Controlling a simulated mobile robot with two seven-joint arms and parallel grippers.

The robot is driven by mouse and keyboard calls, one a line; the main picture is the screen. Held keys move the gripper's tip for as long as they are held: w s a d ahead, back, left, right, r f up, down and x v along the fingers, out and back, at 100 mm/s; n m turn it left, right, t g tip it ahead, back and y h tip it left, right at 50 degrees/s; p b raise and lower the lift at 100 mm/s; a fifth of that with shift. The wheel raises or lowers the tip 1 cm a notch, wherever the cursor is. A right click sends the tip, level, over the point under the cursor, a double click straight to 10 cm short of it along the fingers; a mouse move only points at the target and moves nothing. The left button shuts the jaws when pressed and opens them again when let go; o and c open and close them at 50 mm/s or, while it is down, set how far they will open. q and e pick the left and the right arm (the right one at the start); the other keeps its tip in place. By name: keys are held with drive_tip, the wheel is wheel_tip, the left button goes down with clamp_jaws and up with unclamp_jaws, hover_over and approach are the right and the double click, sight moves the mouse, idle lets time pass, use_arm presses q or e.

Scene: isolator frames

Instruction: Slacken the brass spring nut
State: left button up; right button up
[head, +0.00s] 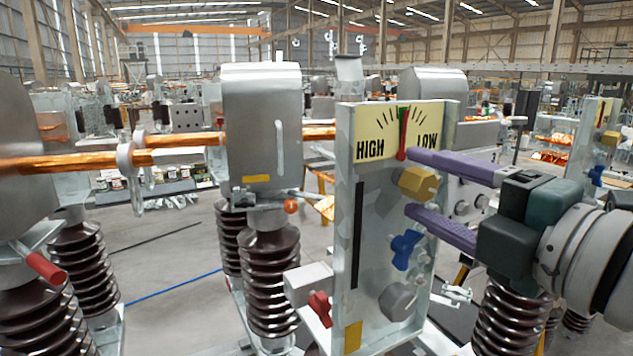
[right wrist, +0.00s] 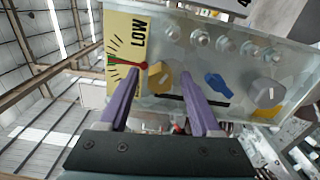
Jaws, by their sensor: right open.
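The brass spring nut (head: 417,184) is a yellow hexagonal knob on the upright metal panel (head: 372,215), below the gauge. The gauge plate (head: 370,147) reads HIGH at left and LOW at right; its red needle points nearly straight up, near a green mark. My right gripper (head: 411,181) reaches in from the right with purple fingers open, one above and one below the nut. In the right wrist view the nut (right wrist: 157,80) shows between the two fingers, with visible space around it. Contact cannot be told. My left gripper is not in view.
Below the nut the panel carries a blue wing knob (head: 404,249) and a grey round knob (head: 397,301). A red handle (head: 320,309) sits at its lower left. Brown ribbed insulators (head: 269,285) and copper bars (head: 75,163) stand to the left. Grey floor lies beyond.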

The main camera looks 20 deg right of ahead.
drive_tip(key=shift+s, duration=0.1)
drive_tip(key=shift+s+f+b, duration=0.15)
drive_tip(key=shift+s+b, duration=0.15)
drive_tip(key=s+b, duration=0.2)
drive_tip(key=s, duration=0.1)
drive_tip(key=shift+s+d+f, duration=0.15)
drive_tip(key=shift+s+f, duration=0.05)
drive_tip(key=shift+s, duration=0.1)
approach(427, 196)
drive_tip(key=shift+s+r, duration=0.1)
drive_tip(key=shift+r, duration=0.35)
